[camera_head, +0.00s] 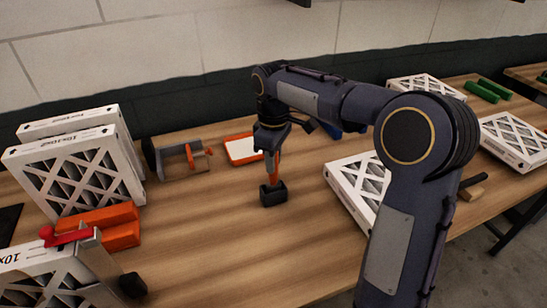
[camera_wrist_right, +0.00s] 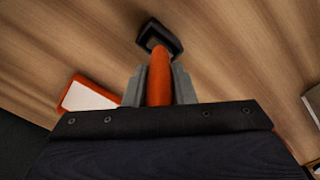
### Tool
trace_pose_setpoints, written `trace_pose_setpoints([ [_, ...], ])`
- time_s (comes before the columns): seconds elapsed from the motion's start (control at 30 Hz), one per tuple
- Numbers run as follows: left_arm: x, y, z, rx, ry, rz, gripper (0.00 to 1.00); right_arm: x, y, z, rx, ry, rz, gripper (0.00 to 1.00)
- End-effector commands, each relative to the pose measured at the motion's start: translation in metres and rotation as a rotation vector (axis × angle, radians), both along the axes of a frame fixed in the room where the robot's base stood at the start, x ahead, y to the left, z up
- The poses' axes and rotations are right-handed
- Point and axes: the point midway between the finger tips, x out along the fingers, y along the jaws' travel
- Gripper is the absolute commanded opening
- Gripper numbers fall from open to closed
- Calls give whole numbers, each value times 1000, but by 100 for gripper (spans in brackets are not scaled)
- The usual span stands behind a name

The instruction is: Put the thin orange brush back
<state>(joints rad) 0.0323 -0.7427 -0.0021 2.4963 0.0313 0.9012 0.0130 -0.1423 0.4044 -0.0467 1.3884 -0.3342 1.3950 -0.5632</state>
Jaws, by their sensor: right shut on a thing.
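The thin orange brush (camera_head: 275,168) is upright below my right gripper (camera_head: 272,143) in the head view. In the right wrist view the orange brush (camera_wrist_right: 160,75) sits between the two grey fingers of my right gripper (camera_wrist_right: 159,90), which is shut on it. A small black holder (camera_head: 272,196) stands on the table directly under the brush. The holder also shows in the right wrist view (camera_wrist_right: 158,37), with the brush's far end over its near side. I cannot tell how deep the lower end sits in it. My left gripper is not in view.
An orange-rimmed white tray (camera_head: 242,149) lies behind the holder on the wooden table (camera_head: 215,235). A white-framed filter (camera_head: 350,190) lies to the right. The table in front of the holder is clear.

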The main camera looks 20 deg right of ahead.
Motion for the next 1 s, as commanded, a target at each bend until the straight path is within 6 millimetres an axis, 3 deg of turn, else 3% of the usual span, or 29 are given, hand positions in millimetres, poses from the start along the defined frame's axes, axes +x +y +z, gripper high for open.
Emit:
trace_pose_setpoints([
  [0.27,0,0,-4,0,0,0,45,0,0,-6,0,0,0,0],
  [0.3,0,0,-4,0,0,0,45,0,0,-7,0,0,0,25],
  [0.5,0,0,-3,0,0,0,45,0,0,-6,0,0,0,49],
  [0.8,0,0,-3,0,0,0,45,0,0,-3,0,-1,0,49],
  [1.0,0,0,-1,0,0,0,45,1,0,26,1,-4,0,49],
])
